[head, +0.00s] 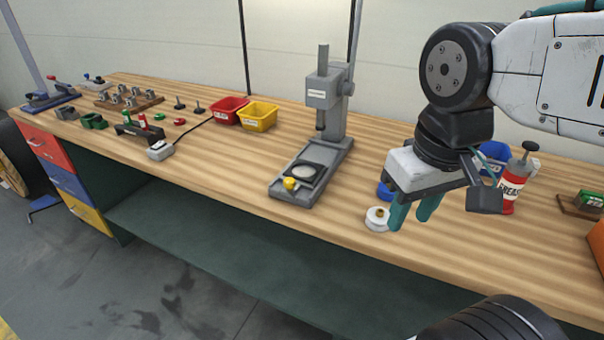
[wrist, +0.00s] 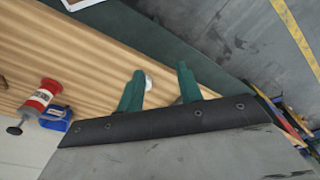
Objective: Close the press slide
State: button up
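The grey press (head: 327,108) stands upright on the wooden bench, its column at the back and its base reaching toward the front edge. Its slide (head: 302,175) is a flat plate with a pale round disc in a dark ring, lying at the front of the base. A yellow knob (head: 290,184) sits at its front end. My gripper (head: 411,215) is to the right of the press, above the bench's front edge, pointing down. Its two teal fingers are apart with nothing between them, as the wrist view (wrist: 159,88) also shows. The press is not in the wrist view.
Red (head: 229,109) and yellow (head: 258,115) bins stand left of the press. Bench front-left of the press is clear.

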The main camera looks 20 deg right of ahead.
jog(key=shift+a, duration=0.15)
jog(key=c, duration=0.5)
jog(key=shift+w+a+f+g, duration=0.15)
jog(key=shift+f+g, duration=0.15)
jog(key=shift+f, duration=0.05)
grip_shut()
jog(key=n+t+h, duration=0.2)
jog(key=n+h, duration=0.1)
jog(key=n, duration=2.4)
send_near(307, 186)
jog(key=s+a+r, duration=0.3)
jog(key=s+a, duration=0.1)
jog(key=x, duration=1)
jog(key=shift+w+d, duration=0.15)
jog(key=shift+d, duration=0.05)
jog(key=shift+w+d, duration=0.9)
jog(key=shift+w+d+r, duration=0.1)
jog(key=shift+w+d, duration=0.35)
jog(key=shift+w, duration=0.1)
